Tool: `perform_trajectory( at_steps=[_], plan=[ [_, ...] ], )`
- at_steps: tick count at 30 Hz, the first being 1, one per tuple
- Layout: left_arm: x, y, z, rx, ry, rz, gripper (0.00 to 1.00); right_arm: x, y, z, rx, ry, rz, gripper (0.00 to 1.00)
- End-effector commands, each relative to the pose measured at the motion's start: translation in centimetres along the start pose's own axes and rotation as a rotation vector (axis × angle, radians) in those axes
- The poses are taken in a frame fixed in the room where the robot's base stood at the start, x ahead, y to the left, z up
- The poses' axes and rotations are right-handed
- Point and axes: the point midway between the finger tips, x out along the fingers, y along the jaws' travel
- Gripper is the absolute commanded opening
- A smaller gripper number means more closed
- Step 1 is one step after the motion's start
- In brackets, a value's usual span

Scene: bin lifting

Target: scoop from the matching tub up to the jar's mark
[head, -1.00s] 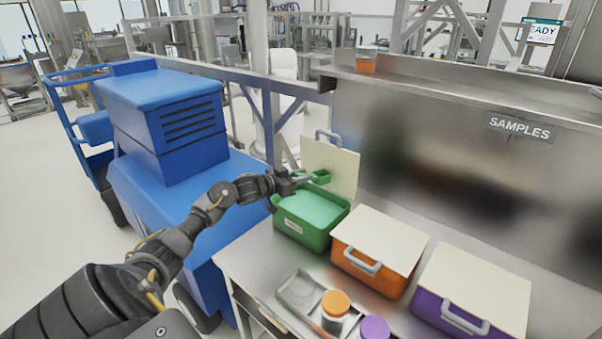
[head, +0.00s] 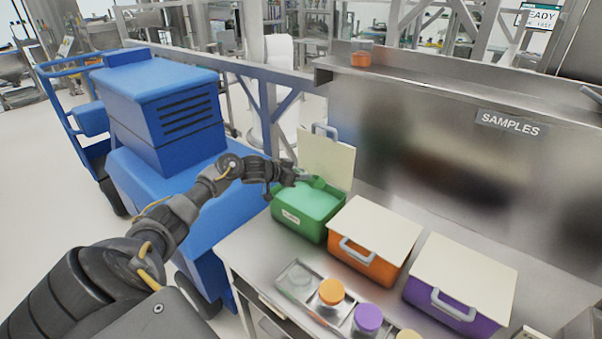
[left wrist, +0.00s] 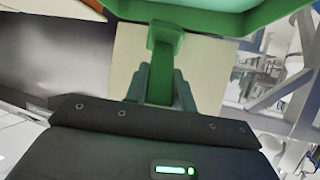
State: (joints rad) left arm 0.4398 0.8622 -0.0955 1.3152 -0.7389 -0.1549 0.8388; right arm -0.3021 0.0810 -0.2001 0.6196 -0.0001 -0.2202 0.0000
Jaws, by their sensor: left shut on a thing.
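The green tub (head: 302,222) stands on the bench with its cream lid (head: 327,158) raised at the back. Light green contents (head: 318,198) show inside. My left gripper (head: 291,178) is at the tub's left rear edge, shut on the green scoop (head: 314,182). The scoop is low at the tub's opening; I cannot tell whether it touches the contents. In the left wrist view the green handle (left wrist: 162,70) sits between my fingers. Jars with orange (head: 331,292), purple (head: 368,318) and yellowish (head: 408,334) lids stand at the front. No fill mark is readable. My right gripper is not in view.
An orange tub (head: 363,263) and a purple tub (head: 447,303), both with lids closed, stand right of the green one. A blue machine (head: 165,125) stands left of the bench. A steel back panel (head: 420,150) closes the rear.

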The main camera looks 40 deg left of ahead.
Motion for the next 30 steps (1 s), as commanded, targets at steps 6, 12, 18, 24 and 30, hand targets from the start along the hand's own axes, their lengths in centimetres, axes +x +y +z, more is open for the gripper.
perform_trajectory(
  at_steps=[6,12,18,24,30],
  plan=[
    [1.1,0.0,2.3,0.0,0.001,0.0,0.05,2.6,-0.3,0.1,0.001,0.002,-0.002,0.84],
    [2.0,0.0,4.0,0.0,0.002,0.0,0.05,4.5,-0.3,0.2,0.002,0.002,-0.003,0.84],
    [2.7,0.0,5.5,-0.001,0.001,0.0,0.05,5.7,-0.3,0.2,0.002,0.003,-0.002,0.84],
    [3.3,0.0,6.8,0.0,0.0,0.001,0.05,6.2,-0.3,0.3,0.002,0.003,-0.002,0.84],
    [3.7,0.0,7.5,0.0,0.002,0.0,0.05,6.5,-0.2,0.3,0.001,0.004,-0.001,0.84]
  ],
)
